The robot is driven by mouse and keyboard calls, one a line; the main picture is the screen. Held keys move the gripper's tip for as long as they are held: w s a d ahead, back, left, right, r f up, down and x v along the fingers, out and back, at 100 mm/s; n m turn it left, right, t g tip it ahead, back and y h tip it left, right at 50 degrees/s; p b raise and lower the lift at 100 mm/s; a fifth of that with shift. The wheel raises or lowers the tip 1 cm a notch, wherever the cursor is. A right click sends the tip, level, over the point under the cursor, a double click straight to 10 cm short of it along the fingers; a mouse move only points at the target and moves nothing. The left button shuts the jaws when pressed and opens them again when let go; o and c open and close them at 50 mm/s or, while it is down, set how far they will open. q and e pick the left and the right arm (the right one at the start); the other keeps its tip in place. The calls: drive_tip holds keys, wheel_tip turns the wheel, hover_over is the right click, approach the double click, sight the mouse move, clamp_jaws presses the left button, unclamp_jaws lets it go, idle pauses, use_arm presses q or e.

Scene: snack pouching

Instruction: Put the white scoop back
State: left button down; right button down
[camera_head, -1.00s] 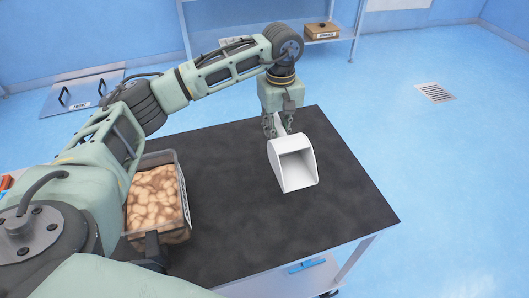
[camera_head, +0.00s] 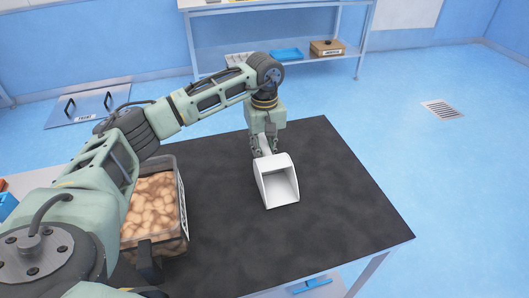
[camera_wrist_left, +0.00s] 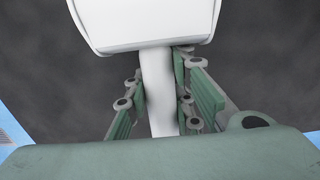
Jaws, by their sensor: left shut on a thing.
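The white scoop (camera_head: 279,184) is over the middle of the dark tabletop, its open mouth toward the front. My left gripper (camera_head: 264,147) is shut on its handle. In the left wrist view the white handle (camera_wrist_left: 159,95) runs between the green fingers of my left gripper (camera_wrist_left: 162,95), and the white scoop body (camera_wrist_left: 145,22) fills the top. I cannot tell whether the scoop touches the table or hangs just above it. My right gripper is not in view.
A clear bin of brown snacks (camera_head: 157,207) stands at the left of the dark table (camera_head: 345,215), partly behind my left arm. The table's right side is clear. A rear shelf (camera_head: 220,58) holds a blue tray (camera_head: 286,55) and a brown box (camera_head: 327,47).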

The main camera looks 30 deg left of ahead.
use_arm(q)
drive_tip(key=shift+f, duration=0.15)
drive_tip(key=c, duration=1.5)
unclamp_jaws()
wheel_tip(320, 180, up, 12)
drive_tip(key=shift+w+r+b, duration=0.1)
drive_tip(key=shift+r+b, duration=0.05)
drive_tip(key=shift+b, duration=0.45)
